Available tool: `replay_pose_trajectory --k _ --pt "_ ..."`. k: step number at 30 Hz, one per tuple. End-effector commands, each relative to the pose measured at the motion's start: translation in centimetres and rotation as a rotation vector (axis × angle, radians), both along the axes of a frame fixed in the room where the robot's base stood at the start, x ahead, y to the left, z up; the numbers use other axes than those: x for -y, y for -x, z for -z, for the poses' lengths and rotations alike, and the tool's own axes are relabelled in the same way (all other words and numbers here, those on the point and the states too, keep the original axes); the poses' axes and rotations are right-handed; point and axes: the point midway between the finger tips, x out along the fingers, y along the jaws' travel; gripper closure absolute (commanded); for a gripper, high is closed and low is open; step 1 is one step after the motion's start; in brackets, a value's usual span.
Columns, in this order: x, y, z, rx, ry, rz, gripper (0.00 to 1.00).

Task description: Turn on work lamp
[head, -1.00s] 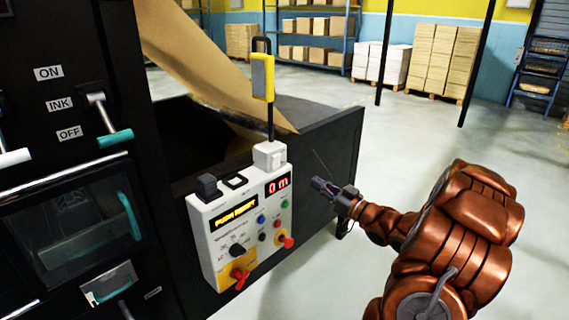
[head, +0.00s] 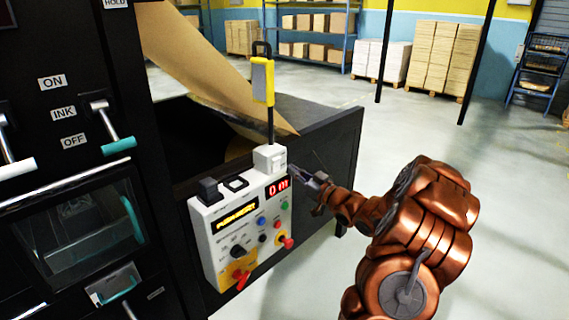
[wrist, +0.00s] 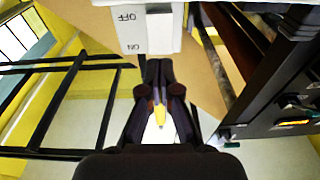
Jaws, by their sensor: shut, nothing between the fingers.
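The work lamp (head: 262,82) is a yellow head on a black stem, standing upright on a white switch box (head: 270,157). The box sits on top of the control panel (head: 215,245). In the wrist view the switch box (wrist: 126,32) fills the top centre, with OFF and ON labels shown upside down beside a pale rocker (wrist: 160,30). My gripper (head: 294,172) is shut and empty, its tips just right of the box. In the wrist view its tips (wrist: 159,66) are at the rocker's lower edge. I cannot tell whether they touch it, nor whether the lamp is lit.
The panel carries a red 0 m display (head: 278,187), a red knob (head: 241,279) and several buttons. A black machine with levers (head: 108,128) stands at left, and a brown paper sheet (head: 195,60) slopes behind the lamp. Open floor (head: 480,190) lies right.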

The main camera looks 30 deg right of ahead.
Motion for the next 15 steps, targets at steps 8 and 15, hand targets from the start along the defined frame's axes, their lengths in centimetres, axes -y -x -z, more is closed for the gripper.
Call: replay_pose_trajectory --k 8,15 --pt "-0.7 -2.9 -0.6 0.002 0.000 -0.001 1.00" --pt "-0.9 -4.0 -0.7 0.003 -0.001 0.000 1.00"
